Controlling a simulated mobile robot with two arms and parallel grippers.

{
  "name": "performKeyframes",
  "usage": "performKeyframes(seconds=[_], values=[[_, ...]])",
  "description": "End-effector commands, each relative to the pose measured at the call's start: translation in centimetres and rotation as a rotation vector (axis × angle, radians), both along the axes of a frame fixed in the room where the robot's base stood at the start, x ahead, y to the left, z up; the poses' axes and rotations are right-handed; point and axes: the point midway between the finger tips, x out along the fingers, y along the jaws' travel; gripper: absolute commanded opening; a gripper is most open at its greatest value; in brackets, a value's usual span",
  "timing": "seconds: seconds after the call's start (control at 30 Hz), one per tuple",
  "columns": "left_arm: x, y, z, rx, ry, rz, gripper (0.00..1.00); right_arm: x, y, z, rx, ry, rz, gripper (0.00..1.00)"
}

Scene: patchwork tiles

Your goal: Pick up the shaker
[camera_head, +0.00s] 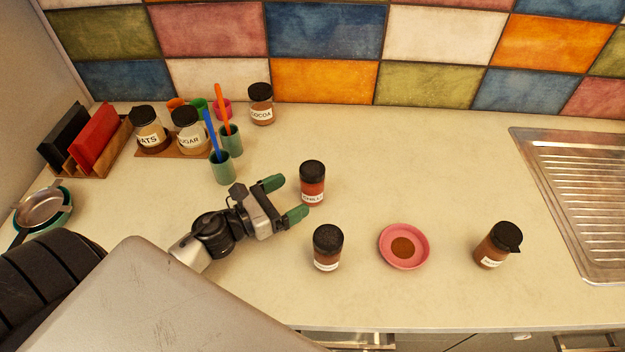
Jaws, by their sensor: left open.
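A chilli shaker (312,186) with a black lid, red contents and a white label stands upright near the middle of the counter. My left gripper (284,199) is open, its two green fingertips just left of this shaker. Nothing shows between the fingers. A second shaker (327,249) with a black lid and brown contents stands upright in front of the gripper, to its lower right. A third black-lidded shaker (496,246) with brown contents stands at the right; its label is too small to read. My right gripper is not in view.
A pink dish (383,246) with brown powder lies between the two front shakers. A cocoa jar (261,104) and green cups (222,169) with utensils stand behind left. A metal sink drainer (545,150) is at the right. The back middle counter is clear.

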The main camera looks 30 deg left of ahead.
Motion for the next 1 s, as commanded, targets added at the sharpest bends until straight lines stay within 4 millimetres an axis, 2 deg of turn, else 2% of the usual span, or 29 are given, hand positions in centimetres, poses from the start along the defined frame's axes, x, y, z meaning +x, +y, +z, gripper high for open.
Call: performKeyframes(seconds=[0.23,0.5,0.83,1.0], values=[[1.7,-0.7,0.2,0.0,-0.001,0.001,0.88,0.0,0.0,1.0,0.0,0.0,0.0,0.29],[5.2,-2.0,0.0,0.0,-0.001,0.001,0.88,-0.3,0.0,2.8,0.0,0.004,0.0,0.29],[5.8,-2.4,-0.4,0.001,0.0,0.0,0.88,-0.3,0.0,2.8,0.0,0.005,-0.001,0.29],[5.8,-2.4,-0.4,0.001,0.0,0.0,0.64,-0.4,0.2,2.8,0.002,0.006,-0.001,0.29]])
